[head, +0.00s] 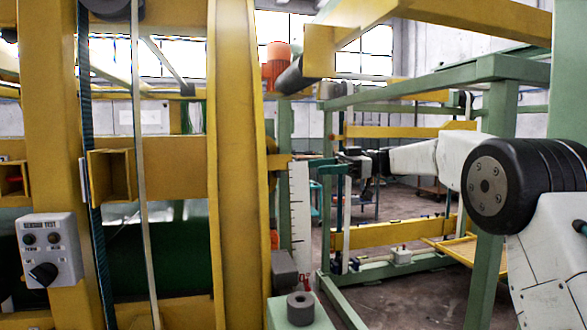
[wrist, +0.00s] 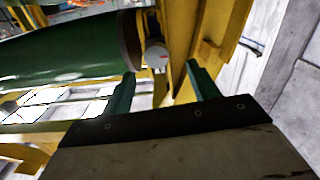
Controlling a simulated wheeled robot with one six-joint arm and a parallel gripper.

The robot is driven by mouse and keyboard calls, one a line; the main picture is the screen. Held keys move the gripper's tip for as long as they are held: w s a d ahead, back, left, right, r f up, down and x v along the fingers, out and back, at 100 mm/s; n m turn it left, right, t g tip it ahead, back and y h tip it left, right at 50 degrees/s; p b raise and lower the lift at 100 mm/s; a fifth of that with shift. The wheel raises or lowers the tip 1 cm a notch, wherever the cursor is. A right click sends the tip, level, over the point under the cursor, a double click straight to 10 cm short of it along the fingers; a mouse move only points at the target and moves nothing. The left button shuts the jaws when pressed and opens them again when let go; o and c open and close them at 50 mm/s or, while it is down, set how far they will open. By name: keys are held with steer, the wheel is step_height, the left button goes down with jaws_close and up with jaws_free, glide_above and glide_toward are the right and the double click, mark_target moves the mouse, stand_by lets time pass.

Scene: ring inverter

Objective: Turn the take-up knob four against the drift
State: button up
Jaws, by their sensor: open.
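My gripper (head: 322,166) is at the end of my arm in the middle of the head view, its teal fingers pointing left beside a white marked strip (head: 299,215). In the wrist view the two fingers of the gripper (wrist: 160,88) are apart with nothing held between them. Beyond them is a pale rounded part (wrist: 157,57) with a small red mark, near the end of a green roller (wrist: 70,55); I cannot tell whether it is a knob. A grey control box (head: 62,245) at the lower left carries a black knob (head: 43,273). I cannot tell which knob is number four.
A yellow upright (head: 238,200) stands left of my gripper. A grey cylinder (head: 300,307) sits on a green block at the bottom middle. Concrete floor shows low in the middle.

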mark_target(293, 167)
steer(key=shift+n, duration=0.4)
steer(key=x, duration=0.7)
steer(key=shift+w+a+r, duration=0.1)
steer(key=shift+w+a, duration=0.1)
steer(key=shift+a, duration=0.2)
steer(key=c, duration=1)
